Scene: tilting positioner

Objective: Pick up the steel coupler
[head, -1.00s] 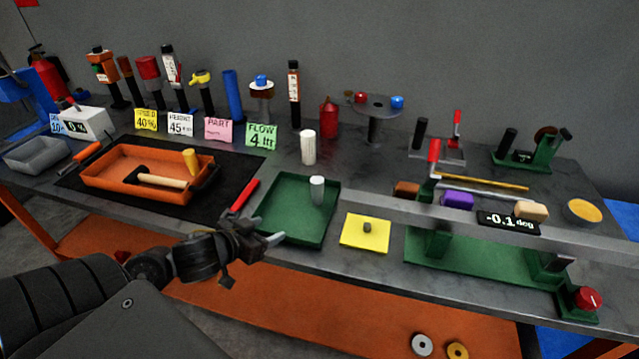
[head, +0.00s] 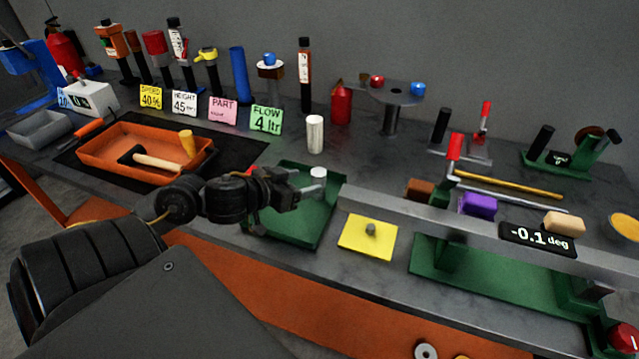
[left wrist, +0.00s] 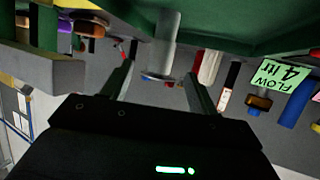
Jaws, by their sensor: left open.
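The steel coupler (head: 318,174), a pale grey upright cylinder, stands in the green tray (head: 325,228). Its lower part is hidden behind my left gripper (head: 312,190) in the head view. My left gripper is open, low over the tray, with its fingers pointing at the coupler. In the left wrist view, which is upside down, the coupler (left wrist: 164,45) shows between and beyond the two spread fingers (left wrist: 160,82). I cannot tell whether either finger touches it. My right gripper is not in view.
A white cylinder (head: 315,134) stands on the bench behind the tray. A yellow pad (head: 356,243) with a small grey peg lies to the right. An orange tray (head: 112,168) with a mallet is at left. A long grey beam (head: 415,211) crosses the right side.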

